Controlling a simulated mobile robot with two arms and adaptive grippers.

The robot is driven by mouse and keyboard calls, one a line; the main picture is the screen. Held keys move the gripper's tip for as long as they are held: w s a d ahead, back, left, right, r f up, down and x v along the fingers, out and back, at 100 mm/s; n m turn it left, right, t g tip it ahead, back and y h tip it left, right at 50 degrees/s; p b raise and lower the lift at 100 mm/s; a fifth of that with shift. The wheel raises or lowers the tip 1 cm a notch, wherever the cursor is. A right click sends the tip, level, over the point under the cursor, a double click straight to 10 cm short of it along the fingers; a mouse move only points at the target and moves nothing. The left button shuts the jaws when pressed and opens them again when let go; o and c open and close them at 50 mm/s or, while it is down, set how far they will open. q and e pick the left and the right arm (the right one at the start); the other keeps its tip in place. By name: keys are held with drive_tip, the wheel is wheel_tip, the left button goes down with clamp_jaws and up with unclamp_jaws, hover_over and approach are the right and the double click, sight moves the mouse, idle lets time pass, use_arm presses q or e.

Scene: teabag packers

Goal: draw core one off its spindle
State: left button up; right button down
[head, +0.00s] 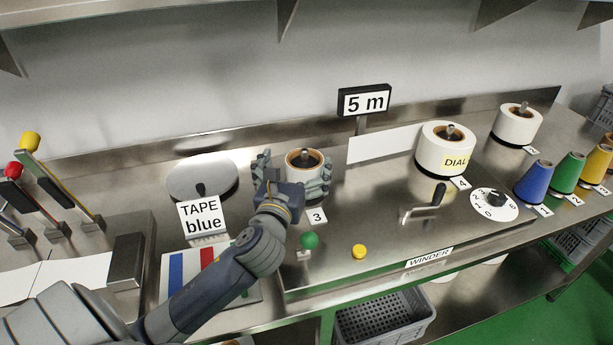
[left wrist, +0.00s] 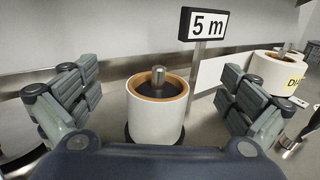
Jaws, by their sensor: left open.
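A white roll with a brown core (head: 305,168) sits upright on a short metal spindle (head: 304,155), beside a label reading 3. In the left wrist view the same roll (left wrist: 156,118) stands in the middle, and the spindle tip (left wrist: 158,76) pokes up through its core. My left gripper (head: 294,172) is open around the roll, one finger to each side. In the left wrist view gaps show between both fingers (left wrist: 160,88) and the roll. The roll's near side is hidden by the gripper in the head view. I cannot read which core is core one.
A 5 m sign (head: 364,102) stands behind the roll. A white roll marked DIAL (head: 432,152) and another white roll (head: 517,127) stand to the right. A crank (head: 425,207), a green knob (head: 309,240) and a yellow button (head: 359,251) are in front. A TAPE blue sign (head: 201,215) is at left.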

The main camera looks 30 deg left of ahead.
sight(300, 181)
use_arm(q)
drive_tip(key=f, duration=0.2)
drive_tip(key=f+b, duration=0.1)
drive_tip(key=f, duration=0.4)
drive_tip(key=shift+s, duration=0.25)
drive_tip(key=shift+w+f, duration=0.15)
drive_tip(key=shift+f, duration=0.05)
drive_tip(key=shift+w+a+r, duration=0.1)
drive_tip(key=shift+w+r, duration=0.05)
drive_tip(key=shift+w, duration=0.25)
drive_tip(key=x, duration=0.6)
drive_tip(key=shift+w+a+p, duration=0.15)
drive_tip(key=shift+w+p, duration=0.1)
drive_tip(key=shift+p, duration=0.15)
drive_tip(key=c, duration=1.2)
